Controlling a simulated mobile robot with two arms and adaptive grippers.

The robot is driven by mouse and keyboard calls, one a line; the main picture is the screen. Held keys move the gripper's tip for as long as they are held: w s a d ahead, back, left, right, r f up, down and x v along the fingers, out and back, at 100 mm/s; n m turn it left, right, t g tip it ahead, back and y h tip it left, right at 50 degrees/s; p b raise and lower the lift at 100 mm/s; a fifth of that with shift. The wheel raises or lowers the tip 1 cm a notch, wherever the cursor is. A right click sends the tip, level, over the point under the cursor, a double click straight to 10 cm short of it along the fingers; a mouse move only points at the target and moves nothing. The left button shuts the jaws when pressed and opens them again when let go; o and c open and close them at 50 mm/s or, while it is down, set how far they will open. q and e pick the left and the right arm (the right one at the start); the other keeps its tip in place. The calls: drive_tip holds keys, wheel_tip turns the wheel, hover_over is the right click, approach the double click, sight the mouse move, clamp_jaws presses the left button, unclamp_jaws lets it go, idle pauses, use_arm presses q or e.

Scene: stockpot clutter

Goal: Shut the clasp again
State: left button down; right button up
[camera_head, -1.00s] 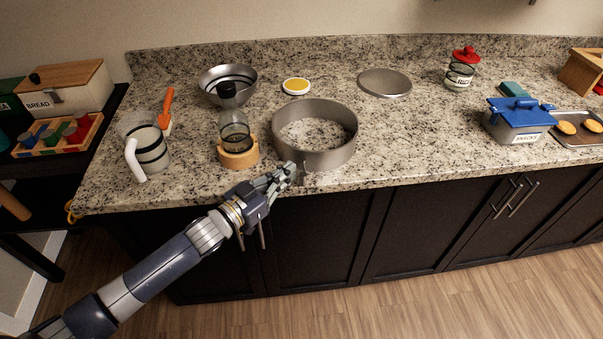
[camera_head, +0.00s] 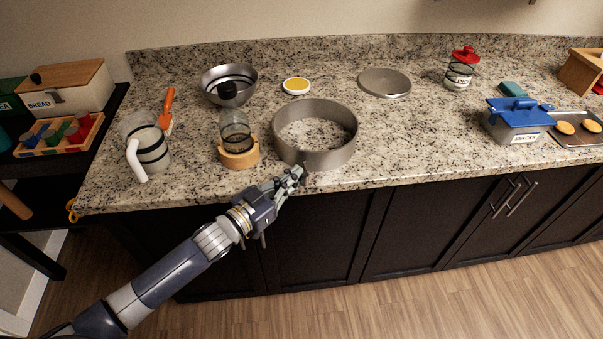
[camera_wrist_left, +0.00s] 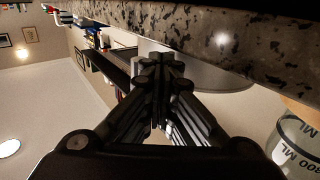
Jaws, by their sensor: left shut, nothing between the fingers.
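A grey metal ring (camera_head: 338,152), like a cake-pan wall, stands on the counter near its front edge. Its clasp cannot be made out; my gripper covers the front of the ring there. My left gripper (camera_head: 299,171) is shut and empty, its fingertips at the ring's lower front left. I cannot tell whether they touch it. In the left wrist view the closed fingers (camera_wrist_left: 163,75) are in front of a pale curved surface (camera_wrist_left: 222,78), likely the ring wall. My right gripper is not in view.
A glass jar (camera_head: 235,127) in a wooden collar (camera_head: 240,160) stands close left of the ring. A steel bowl (camera_head: 245,80), a yellow-topped dish (camera_head: 296,86) and a round metal disc (camera_head: 385,82) lie behind. The counter (camera_head: 430,150) right of the ring is clear.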

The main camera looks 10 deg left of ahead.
sight(304, 182)
use_arm(q)
drive_tip(key=shift+s+d, duration=0.1)
drive_tip(key=shift+d, duration=0.85)
drive_tip(key=shift+d, duration=0.1)
drive_tip(key=shift+w+d, duration=0.2)
drive_tip(key=shift+d, duration=0.5)
